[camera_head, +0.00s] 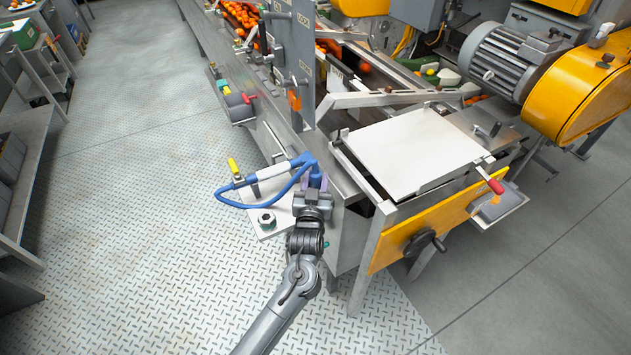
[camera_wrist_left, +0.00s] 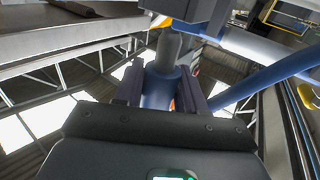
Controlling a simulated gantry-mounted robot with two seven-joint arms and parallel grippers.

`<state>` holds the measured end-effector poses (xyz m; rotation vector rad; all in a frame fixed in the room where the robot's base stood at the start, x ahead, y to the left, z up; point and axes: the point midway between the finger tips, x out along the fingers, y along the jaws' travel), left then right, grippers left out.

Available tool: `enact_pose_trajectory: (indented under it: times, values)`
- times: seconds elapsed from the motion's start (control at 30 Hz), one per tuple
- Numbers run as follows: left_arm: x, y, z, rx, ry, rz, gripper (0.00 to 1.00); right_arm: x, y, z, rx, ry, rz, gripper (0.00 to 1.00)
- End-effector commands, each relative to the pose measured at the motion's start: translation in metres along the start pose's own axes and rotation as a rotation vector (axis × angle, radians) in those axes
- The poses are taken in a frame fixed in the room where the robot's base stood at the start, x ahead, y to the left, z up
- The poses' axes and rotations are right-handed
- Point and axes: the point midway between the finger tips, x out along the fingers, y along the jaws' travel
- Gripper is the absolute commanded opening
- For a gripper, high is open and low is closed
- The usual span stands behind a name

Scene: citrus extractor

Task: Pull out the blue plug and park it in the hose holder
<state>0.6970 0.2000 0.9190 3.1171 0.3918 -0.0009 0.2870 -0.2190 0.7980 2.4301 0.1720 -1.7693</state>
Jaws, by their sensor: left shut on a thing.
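The blue plug (camera_head: 315,176) sits in the jaws of my left gripper (camera_head: 314,186), beside the steel frame of the machine. In the left wrist view the plug (camera_wrist_left: 160,90) stands between the two dark fingers of my left gripper (camera_wrist_left: 161,92), which are shut on it. A blue hose (camera_head: 240,205) loops left from the plug to a blue fitting with a yellow valve handle (camera_head: 234,167). The hose also shows in the left wrist view (camera_wrist_left: 265,80). I cannot tell whether the plug is seated in a socket. I cannot make out the hose holder for certain. My right gripper is not in view.
A steel plate with a large nut (camera_head: 267,220) lies below the hose. A white-topped table with a red handle (camera_head: 495,186) and an orange panel (camera_head: 420,230) stands to the right. A red-handled valve (camera_head: 249,98) is farther back. The tread-plate floor (camera_head: 140,200) at left is clear.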

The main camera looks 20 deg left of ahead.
Motion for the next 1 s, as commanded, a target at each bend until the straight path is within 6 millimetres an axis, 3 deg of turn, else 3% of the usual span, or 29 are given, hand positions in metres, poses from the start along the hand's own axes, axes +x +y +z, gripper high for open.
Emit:
enact_pose_trajectory:
  times: [1.0]
  values:
    - [0.0001,0.0000,-0.0011,0.000,0.000,0.000,0.08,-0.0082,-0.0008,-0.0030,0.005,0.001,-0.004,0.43]
